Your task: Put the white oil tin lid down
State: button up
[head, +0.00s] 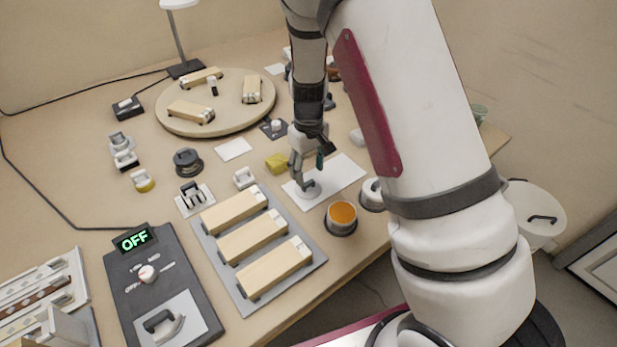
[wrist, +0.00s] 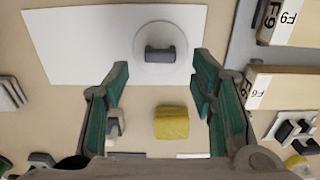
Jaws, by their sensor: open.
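The white lid (wrist: 140,42), round with a dark grey bar handle (wrist: 160,54), lies flat on a white rectangular sheet (wrist: 60,45) in the wrist view. In the head view the lid (head: 311,192) shows on the sheet (head: 345,172), partly hidden by my gripper (head: 303,178). My gripper is open, its green-padded fingers (wrist: 159,75) apart with nothing held between them. In the wrist view the handle appears just beyond the fingertips and between their lines. I cannot tell the exact height of the fingertips above it.
An open tin with orange contents (head: 342,213) stands by the sheet's near edge, beside a pot with a pale top (head: 372,192). A yellow block (wrist: 171,123) lies nearby. A grey tray (head: 300,271) with several wooden blocks is at the front, a round turntable (head: 225,110) behind.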

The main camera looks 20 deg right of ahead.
aim_at(309, 183)
jog(key=s+r+m+y, duration=0.1)
jog(key=s+r, duration=0.2)
jog(key=r, duration=0.6)
jog(key=s+r, duration=0.4)
jog(key=r, duration=0.5)
jog(key=s+r+m+t, duration=0.1)
jog(key=s+r, duration=0.2)
jog(key=s, duration=0.5)
jog(key=s+r+t, duration=0.1)
jog(key=s+r, duration=0.2)
jog(key=s, duration=0.6)
jog(key=s+r+m+h, duration=0.1)
jog(key=s+r, duration=0.2)
jog(key=s, duration=0.5)
jog(key=shift+s+r+m+t, duration=0.15)
jog(key=shift+m+t, duration=0.15)
jog(key=shift+t, duration=0.1)
jog(key=shift+d, duration=0.1)
notch_tip(309, 183, up, 7)
jog(key=t+p, duration=0.1)
jog(key=p, duration=0.5)
